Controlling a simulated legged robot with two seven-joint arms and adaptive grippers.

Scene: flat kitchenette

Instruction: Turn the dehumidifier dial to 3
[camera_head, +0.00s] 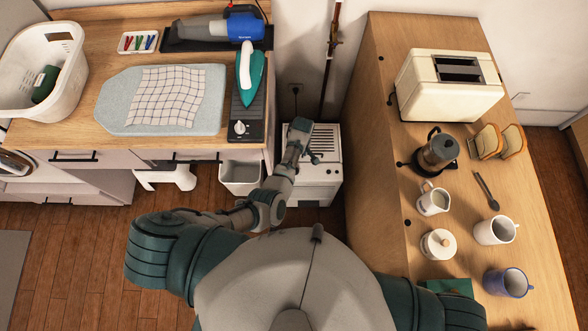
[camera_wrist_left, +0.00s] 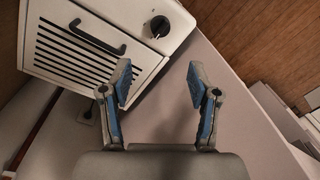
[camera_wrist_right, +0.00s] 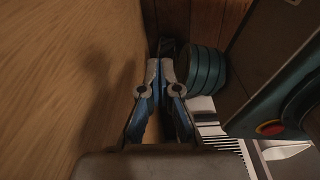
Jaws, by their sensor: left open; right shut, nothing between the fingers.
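The white dehumidifier (camera_head: 326,185) stands on the floor between the counter and the wooden cabinet. In the left wrist view its slotted top (camera_wrist_left: 85,50) has a dark handle and a round black dial (camera_wrist_left: 160,26) near one corner. The dial's setting and numbers are too small to read. My left gripper (camera_wrist_left: 160,82) is open and empty; the dial lies beyond the gap between its fingertips, apart from them. In the head view my left arm covers part of the dehumidifier. My right gripper (camera_wrist_right: 166,62) is shut and empty beside a wooden panel, and is hidden in the head view.
The counter (camera_head: 80,140) on the left holds an iron (camera_head: 250,75), a vacuum and a basket. A grey bin (camera_head: 240,175) stands left of the dehumidifier. The wooden cabinet (camera_head: 385,140) on the right bears a toaster (camera_head: 448,85) and cups, bounding a narrow gap.

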